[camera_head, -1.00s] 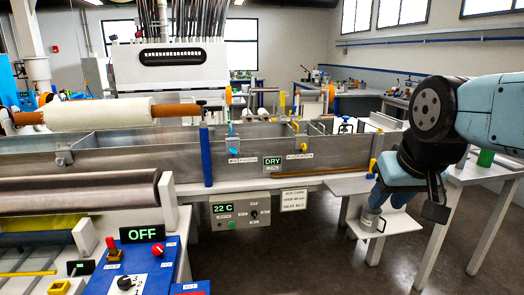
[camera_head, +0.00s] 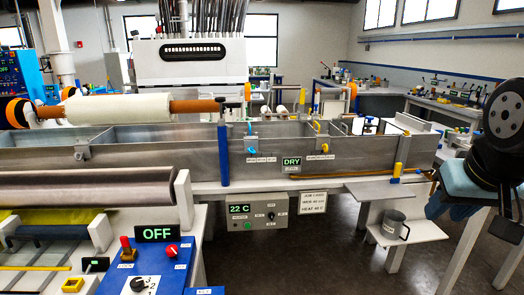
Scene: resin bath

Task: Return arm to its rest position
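My arm (camera_head: 500,125) reaches in from the right edge, with a black joint and light-blue links. Its end is cut off by the right edge, so only a dark part of my gripper shows at the lower right and its fingers cannot be made out. A grey metal mug (camera_head: 391,227) stands upright on a low white shelf (camera_head: 425,231) left of my arm, clear of it. The long metal resin bath (camera_head: 330,173) runs across the middle, with a DRY display (camera_head: 291,161) on its front.
A control box reading 22 C (camera_head: 259,213) hangs below the bath. A blue panel with an OFF display (camera_head: 157,234) and a metal roller (camera_head: 85,188) stand at the front left. A white-wrapped roll (camera_head: 118,108) lies above the bath. Open floor shows at lower middle.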

